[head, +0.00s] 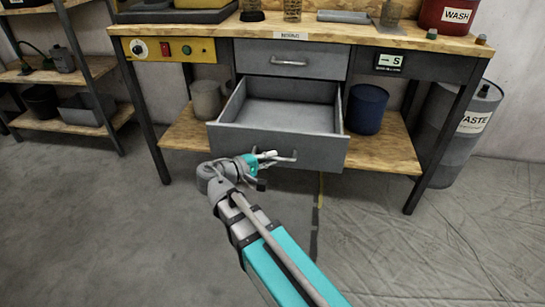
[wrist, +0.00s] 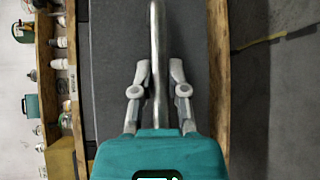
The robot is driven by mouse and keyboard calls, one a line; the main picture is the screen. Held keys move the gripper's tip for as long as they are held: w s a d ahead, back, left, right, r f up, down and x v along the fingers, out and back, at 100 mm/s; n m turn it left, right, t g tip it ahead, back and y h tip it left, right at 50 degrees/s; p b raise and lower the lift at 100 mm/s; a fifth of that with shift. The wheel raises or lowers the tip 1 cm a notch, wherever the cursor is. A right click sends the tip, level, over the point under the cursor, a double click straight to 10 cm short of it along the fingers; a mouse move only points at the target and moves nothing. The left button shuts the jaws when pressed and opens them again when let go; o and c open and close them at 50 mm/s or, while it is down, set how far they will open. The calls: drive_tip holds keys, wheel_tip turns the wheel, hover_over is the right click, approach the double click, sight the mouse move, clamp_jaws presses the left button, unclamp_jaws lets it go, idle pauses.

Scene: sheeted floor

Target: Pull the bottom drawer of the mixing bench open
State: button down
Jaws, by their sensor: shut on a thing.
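The mixing bench (head: 420,42) stands ahead with a wooden top and grey metal legs. Its bottom drawer (head: 270,147) is pulled well out, and its inside looks empty in the head view. The top drawer (head: 291,58) is closed. My gripper (head: 268,158) is at the left part of the bottom drawer's bar handle (head: 288,158). In the wrist view the fingers of my gripper (wrist: 159,80) stand on both sides of the handle (wrist: 157,35), shut on it. The drawer front (wrist: 115,60) fills the space behind the handle.
The bench's lower shelf (head: 390,150) holds a blue container (head: 366,108) right of the drawer and a beige pot (head: 207,98) left of it. A waste drum (head: 462,130) stands at the right. A shelf rack (head: 75,122) is at the left. The front floor is clear.

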drive_tip(key=shift+w+a, duration=0.1)
drive_tip(key=shift+w, duration=0.1)
drive_tip(key=c, duration=0.8)
unclamp_jaws()
drive_tip(key=shift+o, duration=0.8)
drive_tip(key=shift+d, duration=0.2)
drive_tip(key=shift+s, duration=0.1)
